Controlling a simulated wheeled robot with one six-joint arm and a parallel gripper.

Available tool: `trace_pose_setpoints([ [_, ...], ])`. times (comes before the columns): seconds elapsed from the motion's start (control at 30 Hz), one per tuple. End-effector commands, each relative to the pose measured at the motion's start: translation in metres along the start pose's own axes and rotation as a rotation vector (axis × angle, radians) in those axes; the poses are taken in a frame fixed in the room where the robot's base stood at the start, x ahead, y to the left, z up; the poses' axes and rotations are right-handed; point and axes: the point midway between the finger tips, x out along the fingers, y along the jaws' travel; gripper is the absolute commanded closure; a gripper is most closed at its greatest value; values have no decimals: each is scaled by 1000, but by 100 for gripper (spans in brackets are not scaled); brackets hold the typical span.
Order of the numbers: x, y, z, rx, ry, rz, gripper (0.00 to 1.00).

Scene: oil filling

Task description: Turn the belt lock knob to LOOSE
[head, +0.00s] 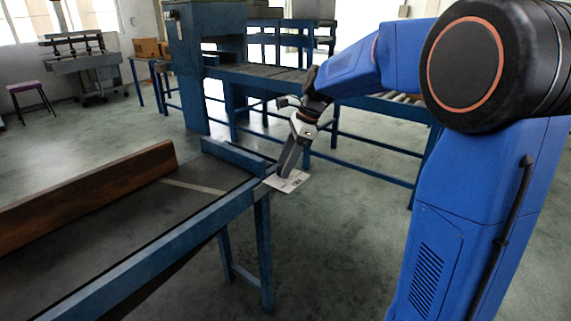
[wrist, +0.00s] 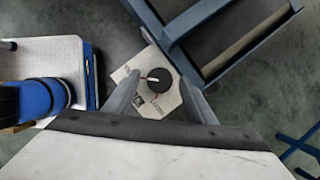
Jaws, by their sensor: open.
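The belt lock knob (wrist: 158,80) is a round black disc with a pale pointer line, seen in the wrist view on a white label plate (wrist: 125,72). The pointer line points to the left in that view. Printed words on the plate are too small to read surely. My gripper (wrist: 160,92) is open, with one finger on each side of the knob; I cannot tell whether either touches it. In the head view my gripper (head: 286,168) reaches down to the label plate (head: 290,182) at the conveyor's corner, and hides the knob.
The blue-framed conveyor (head: 190,240) with a dark belt lies at the left, with a brown wooden board (head: 90,195) along it. A blue roller line (head: 400,107) stands behind my arm. Grey floor (head: 330,230) is open between them.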

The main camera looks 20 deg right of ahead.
Motion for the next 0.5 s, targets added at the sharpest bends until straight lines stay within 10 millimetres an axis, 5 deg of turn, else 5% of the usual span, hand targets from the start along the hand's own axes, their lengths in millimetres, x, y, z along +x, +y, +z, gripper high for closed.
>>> trace_pose_setpoints([
  [0.33,4,0,0,0,0,0,50],
  [0.5,4,0,0,0,0,0,85],
])
